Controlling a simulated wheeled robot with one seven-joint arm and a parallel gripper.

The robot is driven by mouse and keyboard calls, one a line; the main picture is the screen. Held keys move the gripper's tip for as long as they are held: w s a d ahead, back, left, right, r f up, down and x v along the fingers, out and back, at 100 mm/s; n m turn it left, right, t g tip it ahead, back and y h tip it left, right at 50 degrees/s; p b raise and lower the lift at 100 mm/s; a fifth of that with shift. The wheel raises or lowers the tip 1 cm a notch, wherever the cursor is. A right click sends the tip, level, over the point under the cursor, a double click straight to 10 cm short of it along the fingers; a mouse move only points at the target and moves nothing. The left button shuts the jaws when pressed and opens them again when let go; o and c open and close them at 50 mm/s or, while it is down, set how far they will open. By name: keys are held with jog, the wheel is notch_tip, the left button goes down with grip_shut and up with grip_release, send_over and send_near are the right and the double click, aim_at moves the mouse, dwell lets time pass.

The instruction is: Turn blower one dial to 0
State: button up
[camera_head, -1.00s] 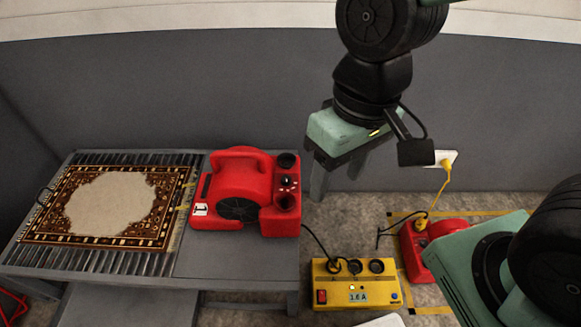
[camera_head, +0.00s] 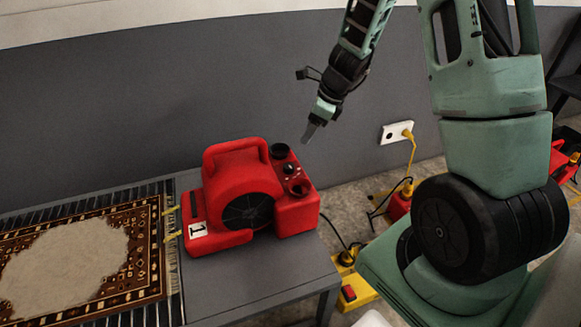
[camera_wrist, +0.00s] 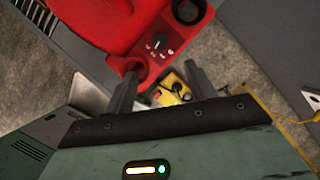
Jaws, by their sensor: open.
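Blower one (camera_head: 245,190) is a red machine with a white "1" label (camera_head: 198,230), standing on the grey table beside the rug. Its small black dial (camera_head: 290,168) sits on the top right panel between two round dark openings. The wrist view shows the dial (camera_wrist: 158,42) with a light pointer mark; its setting is too small to read. My gripper (camera_head: 308,132) is above and slightly right of the dial, pointing down and apart from it. In the wrist view my gripper (camera_wrist: 161,68) is open and empty, its fingertips just below the dial in the picture.
A patterned rug (camera_head: 150,225) lies left of the blower. A yellow power box (camera_head: 356,288) is on the floor beyond the table's right edge. A yellow cord (camera_head: 413,150) hangs from the wall socket (camera_head: 394,133).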

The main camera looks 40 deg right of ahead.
aim_at(289, 165)
jog(key=b+x, duration=0.4)
jog(key=x, duration=1)
jog(key=shift+b, duration=0.35)
jog(key=c, duration=1)
